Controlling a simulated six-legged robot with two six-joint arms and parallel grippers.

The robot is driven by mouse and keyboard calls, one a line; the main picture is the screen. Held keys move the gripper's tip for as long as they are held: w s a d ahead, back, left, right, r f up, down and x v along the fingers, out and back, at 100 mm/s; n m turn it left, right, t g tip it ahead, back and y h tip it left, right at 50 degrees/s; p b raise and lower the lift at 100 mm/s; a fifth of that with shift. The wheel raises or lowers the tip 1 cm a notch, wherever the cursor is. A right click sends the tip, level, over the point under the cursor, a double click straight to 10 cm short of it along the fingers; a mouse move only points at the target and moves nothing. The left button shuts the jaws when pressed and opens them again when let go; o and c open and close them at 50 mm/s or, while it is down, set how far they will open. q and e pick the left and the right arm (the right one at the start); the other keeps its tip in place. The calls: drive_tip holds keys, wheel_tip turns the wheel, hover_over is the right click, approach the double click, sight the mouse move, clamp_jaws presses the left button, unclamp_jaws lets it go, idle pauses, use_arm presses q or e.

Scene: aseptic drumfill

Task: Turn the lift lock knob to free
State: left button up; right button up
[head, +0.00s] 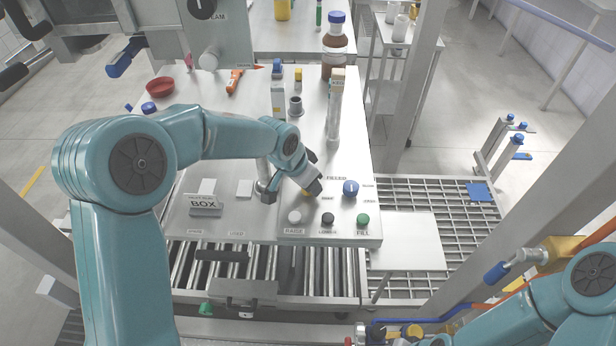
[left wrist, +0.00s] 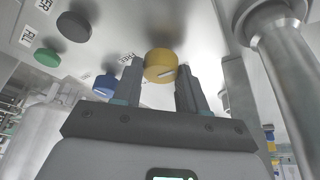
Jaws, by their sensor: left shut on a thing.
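A yellow knob (left wrist: 158,62) with a pale pointer line on its face shows in the left wrist view, on the pale panel. My left gripper (left wrist: 160,72) has one finger on each side of it and is shut on it. In the head view my left gripper (head: 309,191) reaches down to the console top (head: 265,222) and hides most of the knob.
White (head: 294,216), black (head: 328,219) and green (head: 363,219) buttons sit in front of the gripper. A blue knob (head: 350,187) is close on its right. A clear tube (head: 334,110) stands behind. A metal post (left wrist: 280,70) stands right in the wrist view.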

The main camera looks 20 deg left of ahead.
use_arm(q)
drive_tip(key=shift+w+r, duration=0.1)
idle(0.3)
drive_tip(key=o, duration=1.1)
drive_tip(key=shift+c, duration=0.2)
drive_tip(key=v, duration=1.6)
drive_tip(key=shift+s+a, duration=0.2)
drive_tip(key=shift+a, duration=0.05)
